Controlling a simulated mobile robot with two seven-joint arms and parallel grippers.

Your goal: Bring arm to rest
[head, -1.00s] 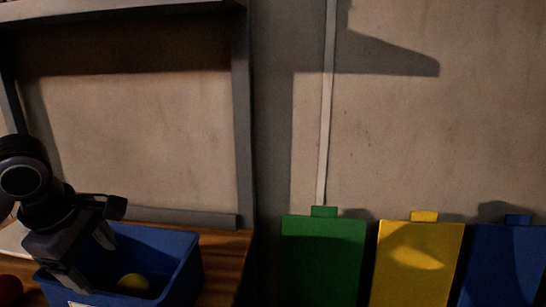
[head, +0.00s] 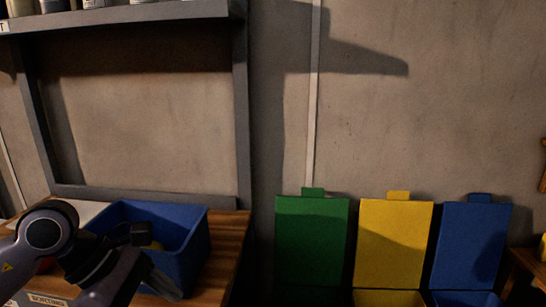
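My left arm comes in from the lower left, with its dark wrist bent down in front of the blue bin. My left gripper (head: 165,283) is low in the view, at the near side of the bin. One grey finger shows; the rest is cut off or hidden, so its opening cannot be told. My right gripper is out of view.
Green (head: 311,240), yellow (head: 394,240) and blue (head: 473,245) lidded bins stand right of the bench. A shelf (head: 130,14) hangs above.

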